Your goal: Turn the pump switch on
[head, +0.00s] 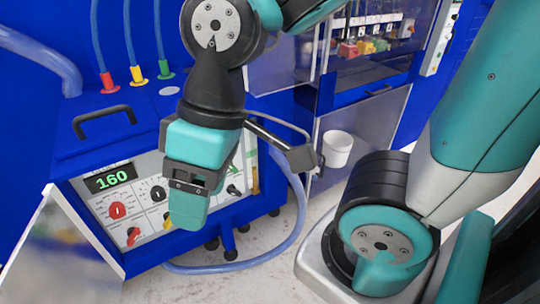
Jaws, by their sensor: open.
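A blue cabinet unit (95,150) stands at the left with a tilted pale control panel (95,200) on its front. The panel has a green display (109,178) reading 160, a large red knob (117,210), a black knob (157,194), a smaller red control (133,233) and a black control (233,190) at its right. I cannot tell which one is the pump switch or its state. My gripper (242,182) is open, in front of the panel's right half, one finger towards the camera and the other out to the right. It hides part of the panel and appears empty.
A black handle (103,122) and hoses in red, yellow and green fittings (137,75) top the unit. A pale blue hose (245,262) loops on the floor. A white bucket (337,149) hangs by a cabinet with coloured items (363,47). My arm fills the right.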

